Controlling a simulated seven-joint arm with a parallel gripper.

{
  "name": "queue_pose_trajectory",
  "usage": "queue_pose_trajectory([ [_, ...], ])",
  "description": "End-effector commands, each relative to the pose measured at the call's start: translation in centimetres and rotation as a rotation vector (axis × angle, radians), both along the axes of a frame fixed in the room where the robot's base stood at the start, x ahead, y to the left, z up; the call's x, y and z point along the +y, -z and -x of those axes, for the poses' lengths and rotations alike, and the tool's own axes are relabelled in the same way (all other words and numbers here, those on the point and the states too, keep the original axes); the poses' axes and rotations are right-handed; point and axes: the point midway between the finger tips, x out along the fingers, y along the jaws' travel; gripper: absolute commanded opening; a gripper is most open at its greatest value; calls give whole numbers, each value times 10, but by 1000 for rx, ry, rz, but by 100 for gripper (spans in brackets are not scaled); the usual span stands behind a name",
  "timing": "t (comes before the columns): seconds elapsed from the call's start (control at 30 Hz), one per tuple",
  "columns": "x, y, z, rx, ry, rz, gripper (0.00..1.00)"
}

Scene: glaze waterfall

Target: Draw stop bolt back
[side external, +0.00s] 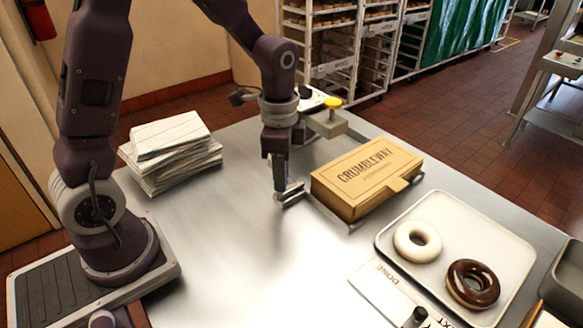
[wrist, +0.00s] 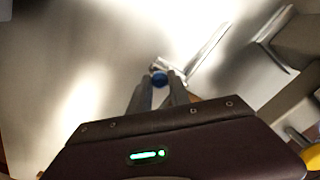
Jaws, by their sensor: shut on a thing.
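My gripper (side external: 280,187) reaches down to the steel table, left of the cardboard box. In the wrist view my gripper (wrist: 162,86) has its two fingers close together around a small blue knob (wrist: 159,78), which I take for the handle of the stop bolt. A short metal piece (side external: 291,194) lies right at the fingertips in the side view. In the wrist view a thin metal strip (wrist: 208,54) runs from near the knob toward the upper right. The fingers hide part of the knob, and how far the bolt is drawn cannot be told.
The CRUMBLEWAY box (side external: 368,178) lies close right of my gripper. A grey block with a yellow button (side external: 333,102) stands behind it. Paper stacks (side external: 170,150) lie left. A tray (side external: 520,246) with a white and a chocolate doughnut is right.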

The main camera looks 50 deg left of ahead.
Motion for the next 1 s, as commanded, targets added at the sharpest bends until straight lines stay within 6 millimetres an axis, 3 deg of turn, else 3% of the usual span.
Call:
queue_pose_trajectory([
  [0.23,0,0,4,13,1,0,0],
  [0.27,0,0,5,13,1,-1,27],
  [0.37,0,0,4,12,1,-1,45],
  [0.67,0,-1,3,8,1,0,45],
  [1.0,0,-61,2,5,0,-1,45],
])
